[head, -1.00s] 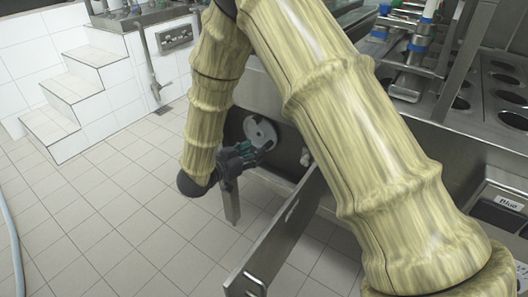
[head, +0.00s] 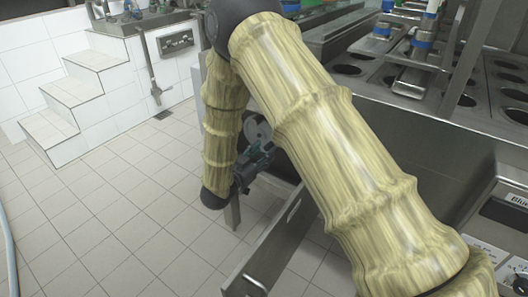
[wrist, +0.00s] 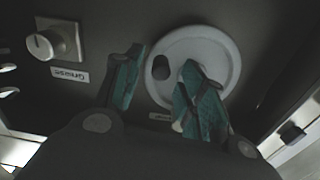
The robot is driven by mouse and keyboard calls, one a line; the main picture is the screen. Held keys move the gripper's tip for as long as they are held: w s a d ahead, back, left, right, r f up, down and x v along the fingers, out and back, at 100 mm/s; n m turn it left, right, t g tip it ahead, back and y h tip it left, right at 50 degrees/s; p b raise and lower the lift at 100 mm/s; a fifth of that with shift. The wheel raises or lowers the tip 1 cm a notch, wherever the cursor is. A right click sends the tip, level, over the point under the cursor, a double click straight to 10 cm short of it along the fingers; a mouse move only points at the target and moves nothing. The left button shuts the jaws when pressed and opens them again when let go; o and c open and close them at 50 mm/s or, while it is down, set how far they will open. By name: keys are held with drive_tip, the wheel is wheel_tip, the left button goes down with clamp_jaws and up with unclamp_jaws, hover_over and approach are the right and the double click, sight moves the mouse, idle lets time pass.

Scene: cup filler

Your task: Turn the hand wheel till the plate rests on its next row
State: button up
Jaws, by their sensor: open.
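The hand wheel is a pale grey disc (wrist: 205,52) on a dark panel, with a dark knob (wrist: 160,68) on its face near the left rim. In the head view the wheel (head: 254,128) shows only in part, behind my arm and gripper. My gripper (wrist: 155,90) is open in front of the panel. Its right finger overlaps the lower middle of the wheel in the wrist view, and its left finger is left of the wheel. The knob lies between the fingers in the picture; I cannot tell whether they touch it. In the head view my gripper (head: 258,165) is beside the wheel.
A silver knob (wrist: 44,45) labelled "Grease" (wrist: 70,75) is left of the wheel. A metal flap (head: 272,240) sticks out below the machine. Plate holes (head: 460,98) and cup fittings are at the upper right. White steps (head: 75,100) and open tiled floor are at the left.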

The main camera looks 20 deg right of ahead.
drive_tip(key=shift+x, duration=1.35)
